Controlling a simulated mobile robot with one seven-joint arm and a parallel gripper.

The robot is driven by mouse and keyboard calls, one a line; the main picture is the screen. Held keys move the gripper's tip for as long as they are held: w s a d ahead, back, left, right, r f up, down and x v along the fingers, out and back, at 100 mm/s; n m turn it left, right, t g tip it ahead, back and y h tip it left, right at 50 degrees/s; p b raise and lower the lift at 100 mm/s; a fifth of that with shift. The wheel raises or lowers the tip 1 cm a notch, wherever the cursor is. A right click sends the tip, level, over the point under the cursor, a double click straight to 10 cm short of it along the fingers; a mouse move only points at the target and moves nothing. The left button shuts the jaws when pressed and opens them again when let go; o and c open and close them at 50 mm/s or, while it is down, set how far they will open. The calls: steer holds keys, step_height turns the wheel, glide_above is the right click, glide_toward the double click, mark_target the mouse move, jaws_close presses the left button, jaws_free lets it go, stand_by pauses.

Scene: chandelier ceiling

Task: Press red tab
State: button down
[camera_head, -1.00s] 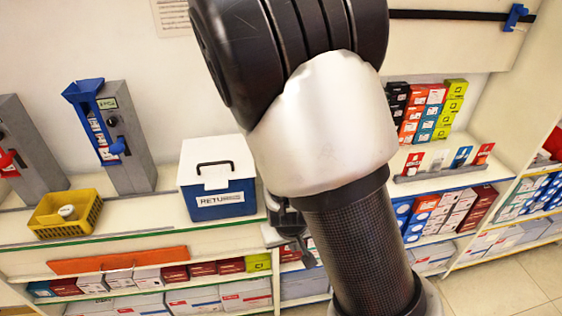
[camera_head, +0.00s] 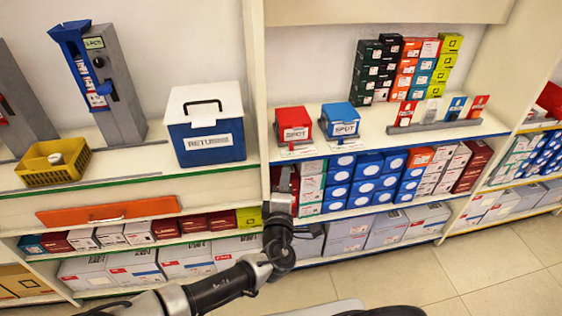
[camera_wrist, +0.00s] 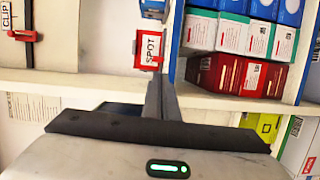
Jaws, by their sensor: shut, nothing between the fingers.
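A red tab (camera_head: 3,119) shows on a grey dispenser at the far left edge of the head view. In the wrist view, which appears turned sideways, a red tab (camera_wrist: 25,36) sticks out from a pale upright panel labelled CLIP at the top left. I cannot tell whether these are the same. My gripper (camera_head: 283,182) is before the shelf edge, below the red SPOT box (camera_head: 292,124). In the wrist view my gripper (camera_wrist: 160,85) is shut and empty, its fingers pointing toward the SPOT box (camera_wrist: 148,48). Contact is unclear.
A blue SPOT box (camera_head: 340,121) stands right of the red one. A blue-and-white returns bin (camera_head: 206,130), a yellow basket (camera_head: 53,163) and a blue-fronted dispenser (camera_head: 103,85) are farther left. Stocked shelves are below. Floor (camera_head: 500,285) shows at lower right.

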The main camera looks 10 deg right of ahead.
mark_target(301, 157)
steer(key=shift+w+a+r+n, duration=0.1)
steer(key=shift+a+r+n, duration=0.2)
steer(key=shift+a+n, duration=0.15)
steer(key=shift+w, duration=0.1)
steer(key=x, duration=0.9)
steer(key=shift+w+r+b, duration=0.1)
steer(key=shift+w+b, duration=0.3)
steer(key=d, duration=0.5)
steer(key=shift+p, duration=0.4)
steer(key=shift+s+d, duration=0.1)
